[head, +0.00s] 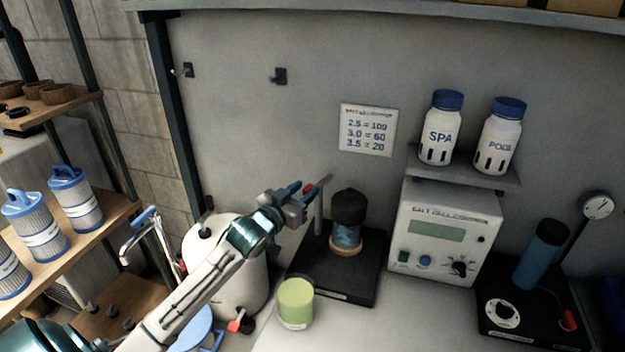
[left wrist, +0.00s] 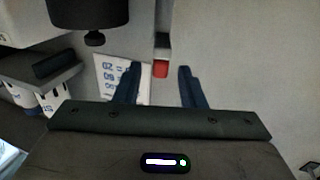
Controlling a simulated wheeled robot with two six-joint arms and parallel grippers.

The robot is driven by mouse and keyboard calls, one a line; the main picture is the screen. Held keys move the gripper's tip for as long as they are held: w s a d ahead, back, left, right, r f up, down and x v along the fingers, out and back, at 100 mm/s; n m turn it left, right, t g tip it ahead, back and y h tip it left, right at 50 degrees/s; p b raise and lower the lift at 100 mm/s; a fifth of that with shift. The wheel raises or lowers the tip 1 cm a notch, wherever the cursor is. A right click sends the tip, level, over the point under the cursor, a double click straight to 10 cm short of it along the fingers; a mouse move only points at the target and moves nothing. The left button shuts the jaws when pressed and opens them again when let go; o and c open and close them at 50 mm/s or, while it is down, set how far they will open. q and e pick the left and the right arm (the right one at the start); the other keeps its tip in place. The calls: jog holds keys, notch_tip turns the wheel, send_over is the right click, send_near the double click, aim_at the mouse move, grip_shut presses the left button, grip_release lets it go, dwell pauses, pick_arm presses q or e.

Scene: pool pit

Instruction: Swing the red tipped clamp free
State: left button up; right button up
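The clamp has a grey arm (head: 322,184) with a red tip (head: 308,188), beside a grey post (head: 319,215) on a black base (head: 350,288). A dark-capped blue cylinder (head: 347,236) stands on the base to the right of the post. My left gripper (head: 299,196) is at the red tip. In the left wrist view the fingers (left wrist: 160,86) are apart, with the red tip (left wrist: 160,69) showing between them near the fingertips. I cannot tell whether either finger touches it. My right gripper is not in view.
A green jar (head: 296,303) stands in front of the base. A white tank (head: 222,260) is behind my left arm. The salt cell controller (head: 442,235) is to the right, under a shelf with two bottles. Another black stand (head: 535,325) is at far right.

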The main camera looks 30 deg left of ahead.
aim_at(319, 183)
pick_arm(q)
jog(key=shift+w+d+p, duration=0.15)
jog(key=shift+w+p, duration=0.25)
jog(key=shift+w, duration=1.8)
grip_shut()
